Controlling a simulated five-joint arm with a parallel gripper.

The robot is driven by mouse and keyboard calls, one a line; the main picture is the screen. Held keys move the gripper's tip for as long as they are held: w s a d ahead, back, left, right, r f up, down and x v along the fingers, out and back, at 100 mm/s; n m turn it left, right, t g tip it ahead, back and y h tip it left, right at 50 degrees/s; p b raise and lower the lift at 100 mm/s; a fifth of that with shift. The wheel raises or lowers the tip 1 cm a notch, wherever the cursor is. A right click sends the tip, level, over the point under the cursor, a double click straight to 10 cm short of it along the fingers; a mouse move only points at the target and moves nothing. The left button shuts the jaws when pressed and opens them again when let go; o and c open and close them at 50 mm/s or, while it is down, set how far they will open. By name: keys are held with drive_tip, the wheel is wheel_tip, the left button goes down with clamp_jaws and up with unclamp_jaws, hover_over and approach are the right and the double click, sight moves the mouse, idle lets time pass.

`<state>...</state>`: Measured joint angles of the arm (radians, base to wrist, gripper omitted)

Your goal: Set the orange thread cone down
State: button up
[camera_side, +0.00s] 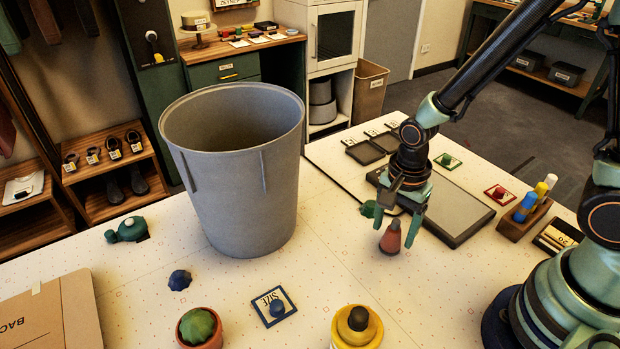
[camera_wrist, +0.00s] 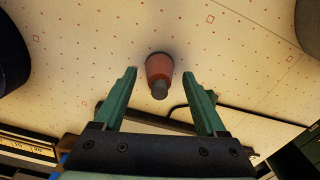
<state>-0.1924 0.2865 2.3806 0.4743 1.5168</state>
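The orange thread cone (camera_side: 391,239), reddish-orange with a dark tip, stands upright on the pale table in the side view. In the wrist view the cone (camera_wrist: 158,70) shows just beyond the fingertips, between their lines. My gripper (camera_side: 396,229) points down over the cone, its fingers spread to either side. In the wrist view the green fingers of my gripper (camera_wrist: 160,83) are wide apart, with a clear gap on each side of the cone. Nothing is held.
A large grey bin (camera_side: 238,190) stands left of the gripper. A grey flat tray (camera_side: 455,205) lies behind it and a small green object (camera_side: 369,209) sits close by. Bare table lies between bin and cone.

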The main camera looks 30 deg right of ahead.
drive_tip(key=shift+r, duration=0.1)
drive_tip(key=d+r+n+t, duration=0.2)
drive_tip(key=r+n, duration=0.4)
drive_tip(key=r, duration=0.4)
drive_tip(key=d+r+n+t, duration=0.3)
drive_tip(key=r+n, duration=0.4)
drive_tip(key=r, duration=0.4)
drive_tip(key=shift+s+n, duration=0.15)
drive_tip(key=shift+n, duration=0.15)
drive_tip(key=shift+o, duration=0.3)
drive_tip(key=shift+d+r+n, duration=0.2)
drive_tip(key=shift+d+n, duration=0.05)
drive_tip(key=shift+n, duration=0.25)
drive_tip(key=shift+o, duration=0.8)
drive_tip(key=shift+s+r+n+t, duration=0.1)
drive_tip(key=shift+n+t, duration=0.2)
